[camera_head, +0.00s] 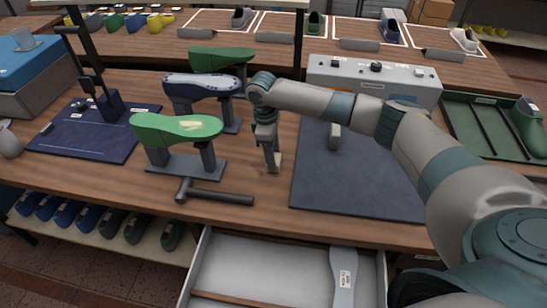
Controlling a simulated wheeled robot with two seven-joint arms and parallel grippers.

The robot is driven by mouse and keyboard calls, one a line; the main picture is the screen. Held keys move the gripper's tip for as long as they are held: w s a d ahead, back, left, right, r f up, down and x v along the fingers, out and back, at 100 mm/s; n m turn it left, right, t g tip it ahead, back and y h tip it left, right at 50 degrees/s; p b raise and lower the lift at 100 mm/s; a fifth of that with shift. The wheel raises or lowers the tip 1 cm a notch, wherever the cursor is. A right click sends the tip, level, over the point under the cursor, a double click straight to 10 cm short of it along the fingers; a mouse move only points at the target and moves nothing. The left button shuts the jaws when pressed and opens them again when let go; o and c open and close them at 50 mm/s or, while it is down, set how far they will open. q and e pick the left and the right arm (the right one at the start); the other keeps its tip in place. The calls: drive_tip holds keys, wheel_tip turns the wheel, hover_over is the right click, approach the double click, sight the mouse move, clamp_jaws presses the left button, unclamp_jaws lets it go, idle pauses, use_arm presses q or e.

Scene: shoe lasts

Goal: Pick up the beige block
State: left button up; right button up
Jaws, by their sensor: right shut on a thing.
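A small beige block (277,161) is at the wooden table's middle, just left of the dark grey mat (352,190). My right gripper (272,160) reaches down to it from above, its arm coming in from the right. The gripper is shut on the block, and its fingers hide part of it. The block is at or close to the table top; I cannot tell whether it touches. My left gripper does not show.
A green last (178,127) on a stand and a dark hammer-like tool (215,194) are close on the left. A grey control box (375,80) stands behind the mat. An open drawer (265,265) juts out in front. A green tray (480,122) lies at right.

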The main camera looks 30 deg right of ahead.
sight(277, 160)
drive_tip(key=shift+r, duration=0.5)
drive_tip(key=r+b, duration=0.1)
drive_tip(key=r, duration=0.2)
drive_tip(key=shift+s+d+b, duration=0.1)
drive_tip(key=shift+s+b, duration=0.2)
drive_tip(key=shift+b, duration=0.05)
drive_tip(key=s+d+r+b, duration=0.2)
drive_tip(key=s+r, duration=0.5)
drive_tip(key=s, duration=0.3)
drive_tip(key=shift+s+d, duration=0.3)
drive_tip(key=shift+s, duration=0.1)
drive_tip(key=shift+f, duration=0.1)
drive_tip(key=o, duration=0.5)
drive_tip(key=shift+c, duration=0.2)
drive_tip(key=c, duration=0.3)
drive_tip(key=shift+c, duration=0.2)
